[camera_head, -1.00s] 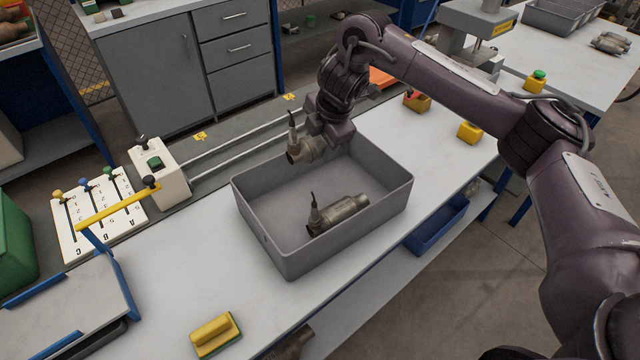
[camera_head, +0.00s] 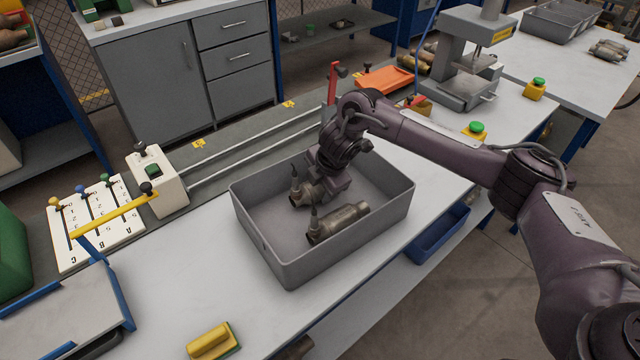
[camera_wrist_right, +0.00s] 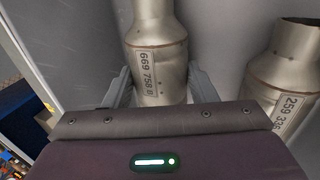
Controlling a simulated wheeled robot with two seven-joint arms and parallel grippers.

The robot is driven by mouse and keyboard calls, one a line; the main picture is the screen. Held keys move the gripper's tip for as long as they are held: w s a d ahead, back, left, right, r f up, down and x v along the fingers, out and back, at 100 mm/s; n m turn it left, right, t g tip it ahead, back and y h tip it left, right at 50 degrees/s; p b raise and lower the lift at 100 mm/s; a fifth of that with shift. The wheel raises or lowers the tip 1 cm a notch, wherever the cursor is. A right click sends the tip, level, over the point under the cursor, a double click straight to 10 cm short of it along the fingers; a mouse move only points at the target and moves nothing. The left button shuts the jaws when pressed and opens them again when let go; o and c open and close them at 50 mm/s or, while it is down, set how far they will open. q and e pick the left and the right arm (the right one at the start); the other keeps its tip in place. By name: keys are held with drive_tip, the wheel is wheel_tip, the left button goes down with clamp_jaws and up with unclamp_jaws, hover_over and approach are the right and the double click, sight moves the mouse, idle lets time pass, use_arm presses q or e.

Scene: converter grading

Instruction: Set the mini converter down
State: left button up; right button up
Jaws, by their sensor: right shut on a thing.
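The mini converter (camera_head: 304,192) is a short metal can with a dark sensor lead standing up from it. It is down inside the grey bin (camera_head: 272,259), near the back wall. My right gripper (camera_head: 318,187) is shut on it; the wrist view shows the two fingers on either side of the converter (camera_wrist_right: 160,55), which bears the label "669 758 8". Whether it touches the bin floor is hard to tell. A second, longer converter (camera_head: 338,222) lies in front of it in the bin; it also shows in the wrist view (camera_wrist_right: 284,80). My left gripper is not in view.
The bin stands on a white bench (camera_head: 190,270). A lever panel (camera_head: 97,222) and a white control box (camera_head: 158,180) stand at left. A yellow-green block (camera_head: 213,341) lies at the front. The bin's left floor is clear.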

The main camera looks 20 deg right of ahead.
drive_tip(key=shift+f, duration=0.1)
drive_tip(key=o, duration=1.3)
drive_tip(key=p+v, duration=0.1)
drive_tip(key=v, duration=1.1)
